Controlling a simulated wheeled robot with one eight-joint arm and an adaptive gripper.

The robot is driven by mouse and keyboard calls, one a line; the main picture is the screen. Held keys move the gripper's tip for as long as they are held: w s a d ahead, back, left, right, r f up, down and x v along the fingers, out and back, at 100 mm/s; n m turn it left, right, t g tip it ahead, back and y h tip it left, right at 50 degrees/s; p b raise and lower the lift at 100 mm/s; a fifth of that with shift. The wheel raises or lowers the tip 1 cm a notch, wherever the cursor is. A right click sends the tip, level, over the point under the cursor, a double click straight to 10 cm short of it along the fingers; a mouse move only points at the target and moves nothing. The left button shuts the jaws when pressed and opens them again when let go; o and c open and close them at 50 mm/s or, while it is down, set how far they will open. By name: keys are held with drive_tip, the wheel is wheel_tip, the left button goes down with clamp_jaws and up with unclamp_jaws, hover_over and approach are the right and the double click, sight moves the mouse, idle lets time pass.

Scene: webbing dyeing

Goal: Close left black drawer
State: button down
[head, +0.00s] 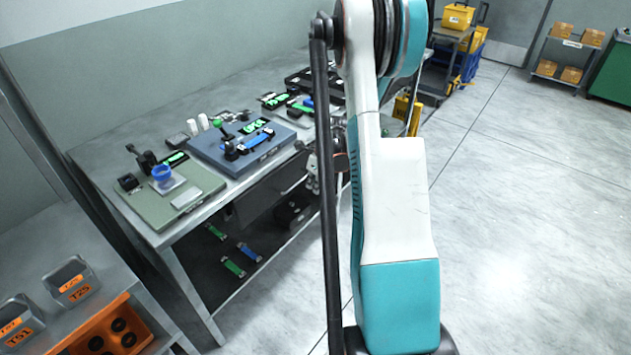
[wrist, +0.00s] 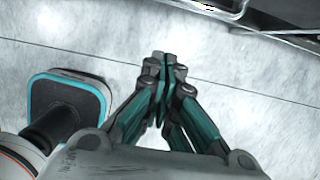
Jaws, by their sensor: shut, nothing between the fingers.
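A black drawer (head: 262,208) hangs under the front edge of the grey workbench, left of my arm in the head view. Its right part is partly hidden by my arm, and how far it stands out is hard to tell. In the wrist view my gripper (wrist: 163,58) is shut and empty, its fingertips together above bare floor. Dark, metal-edged structure (wrist: 290,14) shows at the top right of the wrist view, apart from the fingertips; I cannot tell whether the drawer is part of it. In the head view my gripper is mostly hidden by my arm.
The workbench (head: 95,160) carries a green board (head: 150,205), a blue-grey board (head: 215,160) and small devices. Webbing pieces (head: 233,267) lie on its lower shelf. A side bench with orange-labelled bins (head: 70,283) stands at lower left. The floor (head: 530,200) on the right is clear.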

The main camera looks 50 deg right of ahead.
drive_tip(key=w+f+b, duration=0.3)
drive_tip(key=w+f, duration=0.1)
drive_tip(key=w, duration=0.1)
drive_tip(key=shift+w+a+f, duration=0.15)
drive_tip(key=shift+a, duration=0.1)
drive_tip(key=w, duration=0.5)
drive_tip(key=shift+a, duration=0.15)
idle(0.4)
